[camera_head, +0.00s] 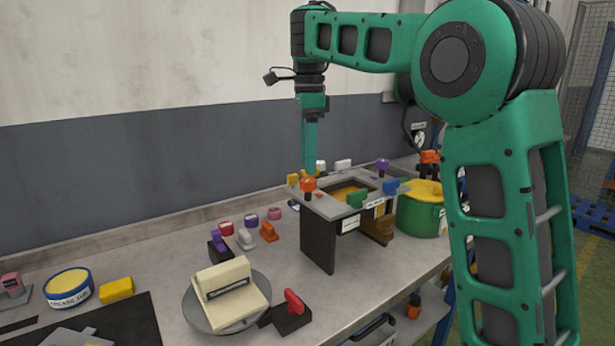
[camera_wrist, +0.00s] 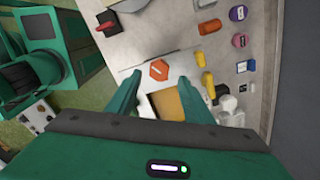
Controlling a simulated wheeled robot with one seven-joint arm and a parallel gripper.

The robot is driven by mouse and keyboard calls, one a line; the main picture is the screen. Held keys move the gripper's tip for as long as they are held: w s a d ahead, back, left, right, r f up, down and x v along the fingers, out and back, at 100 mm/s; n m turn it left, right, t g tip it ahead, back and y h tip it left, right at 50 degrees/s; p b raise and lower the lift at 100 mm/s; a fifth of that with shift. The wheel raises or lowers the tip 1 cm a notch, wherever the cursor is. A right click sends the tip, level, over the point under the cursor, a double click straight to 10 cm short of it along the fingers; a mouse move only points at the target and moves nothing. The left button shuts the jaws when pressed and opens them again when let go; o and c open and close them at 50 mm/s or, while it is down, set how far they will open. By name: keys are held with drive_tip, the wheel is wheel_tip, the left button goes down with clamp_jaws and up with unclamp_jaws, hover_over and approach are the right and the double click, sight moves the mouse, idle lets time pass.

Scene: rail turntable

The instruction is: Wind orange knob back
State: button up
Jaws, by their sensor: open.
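An orange knob (camera_head: 308,184) stands on the near left corner of a grey raised stand (camera_head: 325,207) with a square opening in its top. In the wrist view the knob shows as an orange hexagon (camera_wrist: 159,70) with a pale label across it. My gripper (camera_head: 310,170) points straight down just above the stand, close to the knob; the head view does not show the exact gap. In the wrist view my gripper (camera_wrist: 160,77) is open and its two fingertips appear on either side of the knob, with nothing held.
Green (camera_head: 357,197), blue (camera_head: 391,186) and purple (camera_head: 382,164) knobs crowd the stand's top. A green drum (camera_head: 424,210) stands to its right. A round plate (camera_head: 193,311) with a cream block and a red-handled switch (camera_head: 293,303) lie in front.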

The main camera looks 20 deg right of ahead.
sight(308, 179)
drive_tip(key=shift+f, duration=2.35)
drive_tip(key=shift+c, duration=0.4)
